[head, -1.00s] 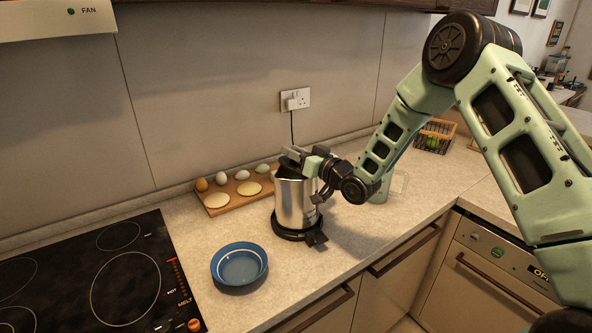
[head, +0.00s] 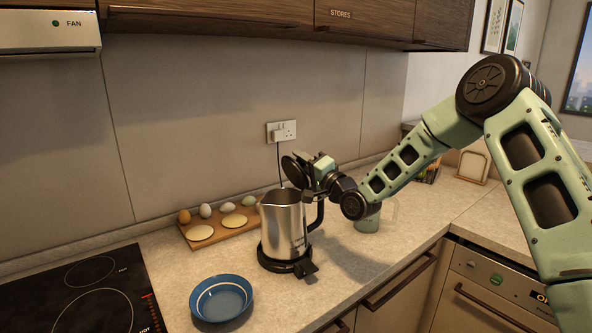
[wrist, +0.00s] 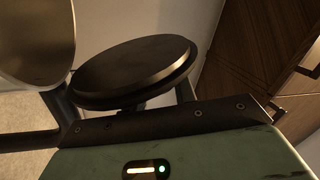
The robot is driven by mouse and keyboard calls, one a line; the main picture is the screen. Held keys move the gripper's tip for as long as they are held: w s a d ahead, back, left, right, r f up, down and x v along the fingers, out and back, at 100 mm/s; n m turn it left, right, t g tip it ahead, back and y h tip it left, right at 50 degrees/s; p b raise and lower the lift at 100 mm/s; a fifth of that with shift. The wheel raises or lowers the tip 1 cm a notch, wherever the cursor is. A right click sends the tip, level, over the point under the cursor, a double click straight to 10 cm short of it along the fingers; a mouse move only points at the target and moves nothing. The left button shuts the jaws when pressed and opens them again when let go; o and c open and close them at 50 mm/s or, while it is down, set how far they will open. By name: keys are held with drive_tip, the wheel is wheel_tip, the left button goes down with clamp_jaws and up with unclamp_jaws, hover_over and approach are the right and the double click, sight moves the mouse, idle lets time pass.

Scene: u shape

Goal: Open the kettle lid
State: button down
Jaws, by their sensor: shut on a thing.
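The silver kettle (head: 283,228) stands upright on its black base on the counter, with its black handle (head: 318,213) on the right. Its round black lid (head: 293,168) is raised and tilted steeply above the rim, and the kettle's mouth is uncovered. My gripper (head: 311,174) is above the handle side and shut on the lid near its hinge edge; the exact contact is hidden. In the wrist view the lid (wrist: 135,72) shows as a dark disc beside the kettle's metal body (wrist: 38,38).
A blue bowl (head: 221,300) lies at the front left, near the black hob (head: 85,300). A wooden board (head: 212,236) with eggs and pale discs is behind. Cabinets (head: 290,22) hang above.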

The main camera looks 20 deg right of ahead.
drive_tip(key=shift+w+d+f+m+t+h+b, duration=0.1)
drive_tip(key=shift+w+d+m+t+h+b, duration=0.1)
drive_tip(key=shift+d+m+h, duration=0.4)
drive_tip(key=shift+w+d+f+m+t+h+b, duration=0.1)
drive_tip(key=shift+d+m+b, duration=0.15)
drive_tip(key=shift+m, duration=0.65)
drive_tip(key=c, duration=1.1)
unclamp_jaws()
drive_tip(key=b+v, duration=0.4)
drive_tip(key=v, duration=1.3)
drive_tip(key=shift+s+d, duration=0.15)
drive_tip(key=shift+d, duration=0.05)
